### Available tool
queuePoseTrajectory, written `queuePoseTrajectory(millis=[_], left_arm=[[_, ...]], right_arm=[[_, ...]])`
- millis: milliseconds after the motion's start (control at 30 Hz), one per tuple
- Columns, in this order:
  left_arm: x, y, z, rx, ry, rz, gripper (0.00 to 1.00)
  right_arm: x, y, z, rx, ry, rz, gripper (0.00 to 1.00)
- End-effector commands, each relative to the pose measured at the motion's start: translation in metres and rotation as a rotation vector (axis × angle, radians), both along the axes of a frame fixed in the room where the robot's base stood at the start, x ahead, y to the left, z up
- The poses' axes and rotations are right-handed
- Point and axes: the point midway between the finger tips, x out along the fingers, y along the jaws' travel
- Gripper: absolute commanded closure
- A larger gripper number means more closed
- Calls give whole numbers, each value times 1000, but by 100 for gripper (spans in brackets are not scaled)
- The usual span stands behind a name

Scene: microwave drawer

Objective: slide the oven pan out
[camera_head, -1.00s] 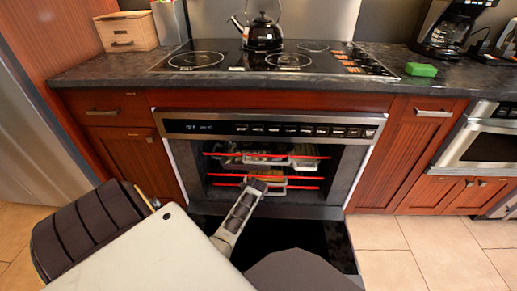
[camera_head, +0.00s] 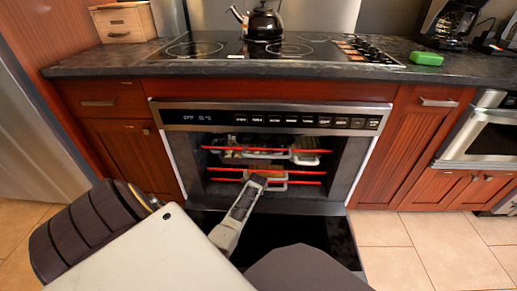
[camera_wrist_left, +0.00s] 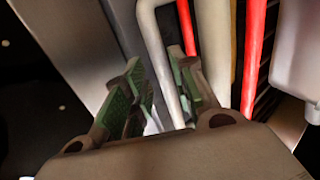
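The oven (camera_head: 180,117) is open, with pale pans on two racks that have red front rails. The pale lower pan (camera_head: 278,187) has a bar-like handle in front. My left gripper (camera_head: 260,181) reaches into the oven mouth at this lower pan and partly covers it. In the left wrist view, the fingers of my left gripper (camera_wrist_left: 162,78) are apart, with green pads. The pale handle bar (camera_wrist_left: 165,62) runs between them, with gaps visible; contact is unclear. My right gripper is not in view.
The upper rack holds a pale pan (camera_head: 262,154) and a smaller tray (camera_head: 305,158) close above my gripper. The dark lowered oven door (camera_head: 310,232) lies below my arm. Cabinets flank the oven. Open tiled floor (camera_head: 392,262) is at right.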

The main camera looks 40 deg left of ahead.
Motion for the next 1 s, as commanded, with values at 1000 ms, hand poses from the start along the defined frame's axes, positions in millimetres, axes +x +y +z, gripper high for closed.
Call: queuePoseTrajectory(millis=[1000], left_arm=[[12, 10, -23, 1, -1, 0, 89]], right_arm=[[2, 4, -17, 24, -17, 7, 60]])
